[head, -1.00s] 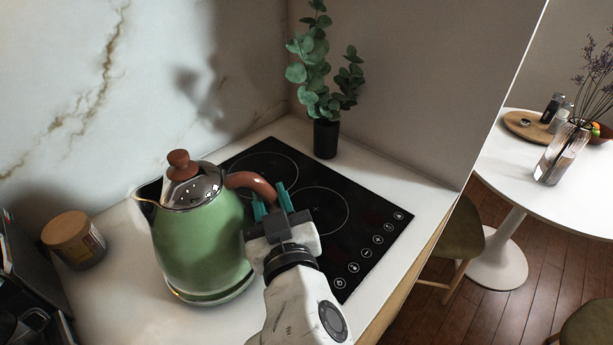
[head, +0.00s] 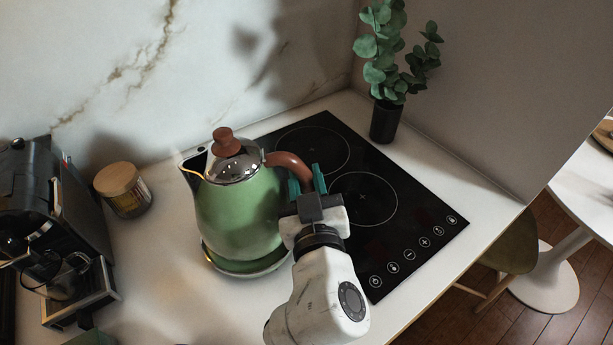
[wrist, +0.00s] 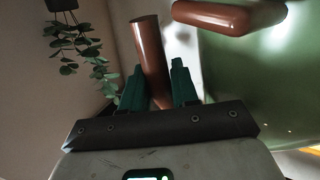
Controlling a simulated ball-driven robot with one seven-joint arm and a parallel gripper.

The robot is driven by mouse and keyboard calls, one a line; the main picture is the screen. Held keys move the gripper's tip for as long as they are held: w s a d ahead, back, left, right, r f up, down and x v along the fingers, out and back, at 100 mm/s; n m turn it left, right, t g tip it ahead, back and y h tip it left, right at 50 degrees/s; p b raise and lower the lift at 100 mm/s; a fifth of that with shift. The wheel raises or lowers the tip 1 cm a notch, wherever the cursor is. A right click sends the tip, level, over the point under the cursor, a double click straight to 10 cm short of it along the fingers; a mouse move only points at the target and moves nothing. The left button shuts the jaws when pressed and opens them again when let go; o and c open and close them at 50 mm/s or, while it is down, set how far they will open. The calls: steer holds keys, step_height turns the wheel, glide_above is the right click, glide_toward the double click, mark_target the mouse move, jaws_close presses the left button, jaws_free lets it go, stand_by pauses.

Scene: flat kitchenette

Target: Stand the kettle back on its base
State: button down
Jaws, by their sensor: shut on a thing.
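The green kettle (head: 238,212) has a chrome lid with a wooden knob and a brown curved handle (head: 290,165). It looks about upright on the counter's left part, spout to the left. A round green base with a shiny rim (head: 246,270) shows directly under it. I cannot tell whether the kettle touches the base or hangs just above it. My gripper (head: 307,183) is shut on the handle, from the right. In the wrist view the teal fingers (wrist: 156,88) stand either side of the brown handle (wrist: 149,55), with the green kettle body at right.
A black cooktop (head: 375,240) lies behind and right of the kettle. A jar with a wooden lid (head: 122,190) and a coffee machine (head: 52,225) stand at left. A potted plant (head: 386,120) stands at the back by the wall. Bare counter lies between jar and kettle.

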steer(key=shift+f+b, duration=0.6)
steer(key=shift+f, duration=0.3)
steer(key=shift+f+b, duration=0.4)
steer(key=shift+b, duration=0.45)
stand_by(1.3)
steer(key=shift+s+f, duration=0.15)
steer(key=shift+f, duration=0.15)
steer(key=shift+f+b, duration=0.35)
steer(key=shift+b, duration=0.15)
steer(key=shift+s+f+b, duration=0.2)
steer(key=shift+f+b, duration=0.3)
steer(key=shift+b, duration=0.15)
steer(key=shift+w+a+r+p, duration=0.15)
steer(key=shift+r+p, duration=0.6)
steer(key=shift+r, duration=0.1)
stand_by(0.6)
steer(key=shift+a+r, duration=0.2)
steer(key=shift+r, duration=0.05)
stand_by(0.7)
